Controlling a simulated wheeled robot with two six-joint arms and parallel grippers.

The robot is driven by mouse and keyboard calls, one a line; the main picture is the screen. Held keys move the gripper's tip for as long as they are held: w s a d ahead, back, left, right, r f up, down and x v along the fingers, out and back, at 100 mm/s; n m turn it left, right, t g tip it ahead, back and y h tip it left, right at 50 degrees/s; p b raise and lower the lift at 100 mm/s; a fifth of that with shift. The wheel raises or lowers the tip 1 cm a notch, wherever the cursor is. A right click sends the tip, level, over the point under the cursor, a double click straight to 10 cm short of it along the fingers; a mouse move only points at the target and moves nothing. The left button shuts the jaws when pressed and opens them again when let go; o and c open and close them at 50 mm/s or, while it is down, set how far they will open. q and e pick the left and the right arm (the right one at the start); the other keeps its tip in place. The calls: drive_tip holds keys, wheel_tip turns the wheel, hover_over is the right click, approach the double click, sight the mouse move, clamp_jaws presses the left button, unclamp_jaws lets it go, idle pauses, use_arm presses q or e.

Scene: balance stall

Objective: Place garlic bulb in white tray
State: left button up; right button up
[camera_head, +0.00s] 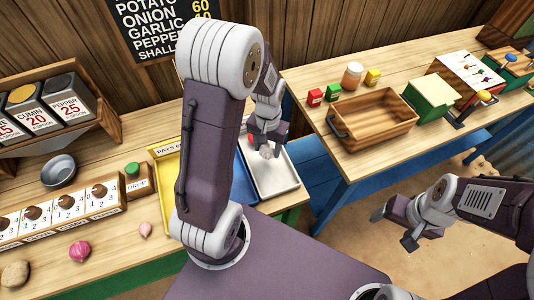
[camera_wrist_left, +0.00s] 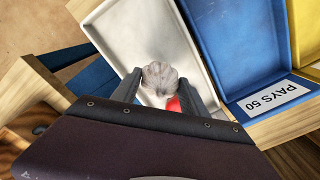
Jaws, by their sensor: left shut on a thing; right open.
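The white tray (camera_head: 288,186) lies at the right end of the left counter. It also fills the upper middle of the left wrist view (camera_wrist_left: 125,30). My left gripper (camera_head: 267,142) is shut on the whitish garlic bulb (camera_head: 266,152) and is over the tray. In the left wrist view the bulb (camera_wrist_left: 159,74) sits between the two fingertips. I cannot tell whether the bulb touches the tray floor. A small red thing (camera_wrist_left: 173,104) shows beside the bulb, mostly hidden. My right gripper (camera_head: 394,228) is open and empty, low at the right, away from the counters.
A blue tray (camera_wrist_left: 232,45) adjoins the white tray, with a yellow tray (camera_head: 168,180) beyond it. A red onion (camera_head: 80,250), a potato (camera_head: 15,273) and a small pinkish bulb (camera_head: 145,229) lie on the left counter. A wooden crate (camera_head: 372,118) stands on the right table.

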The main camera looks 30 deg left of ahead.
sight(267, 155)
use_arm(q)
drive_tip(key=shift+w+a+f, duration=0.1)
drive_tip(key=shift+w+a, duration=0.05)
drive_tip(key=shift+a, duration=0.05)
wheel_tip(267, 155, down, 4)
drive_tip(key=shift+d+r, duration=0.1)
drive_tip(key=shift+f, duration=0.25)
drive_tip(key=o, duration=1.3)
drive_tip(key=shift+o, duration=0.2)
